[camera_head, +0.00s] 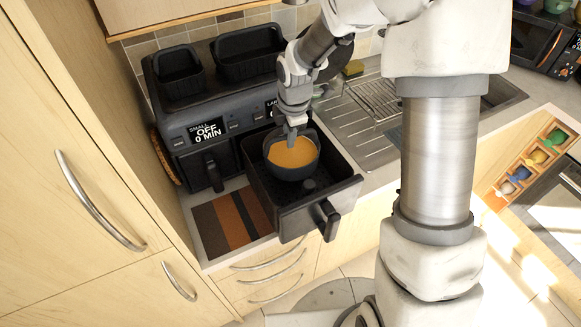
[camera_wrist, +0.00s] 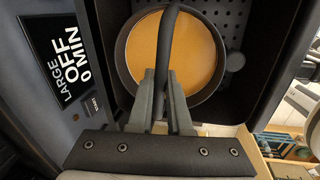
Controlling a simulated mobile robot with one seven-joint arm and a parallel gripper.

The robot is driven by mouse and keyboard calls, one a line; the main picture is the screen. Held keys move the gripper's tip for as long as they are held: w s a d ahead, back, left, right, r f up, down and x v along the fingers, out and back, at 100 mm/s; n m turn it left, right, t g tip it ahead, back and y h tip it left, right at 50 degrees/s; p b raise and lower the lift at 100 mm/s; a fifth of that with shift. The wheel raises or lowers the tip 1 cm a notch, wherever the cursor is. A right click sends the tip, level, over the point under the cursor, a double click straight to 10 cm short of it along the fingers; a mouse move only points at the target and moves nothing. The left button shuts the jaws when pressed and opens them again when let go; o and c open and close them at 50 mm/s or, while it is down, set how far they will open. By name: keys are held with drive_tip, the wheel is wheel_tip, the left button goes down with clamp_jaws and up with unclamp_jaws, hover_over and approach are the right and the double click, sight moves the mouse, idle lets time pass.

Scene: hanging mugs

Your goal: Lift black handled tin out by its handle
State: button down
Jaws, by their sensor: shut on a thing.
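The black handled tin (camera_head: 291,171) is round and has an orange-brown filling or inside. It is at the open drawer (camera_head: 332,196) of the air fryer; I cannot tell whether it rests on the drawer floor or hangs just above. My gripper (camera_head: 291,134) comes from above and is shut on the tin's arched handle. In the wrist view the tin (camera_wrist: 125,62) shows with its dark handle (camera_wrist: 166,40) running between the two fingers of the gripper (camera_wrist: 164,78). The perforated drawer floor (camera_wrist: 258,30) shows beside the tin.
The air fryer (camera_head: 225,118) has two dark trays (camera_head: 248,52) on top and a shut small drawer (camera_head: 208,167). A striped mat (camera_head: 232,222) lies in front. A sink drainer (camera_head: 372,100) is at the right. A tall cabinet (camera_head: 75,150) bounds the left.

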drive_tip(key=shift+r, duration=3.05)
drive_tip(key=c, duration=1.4)
unclamp_jaws()
clamp_jaws()
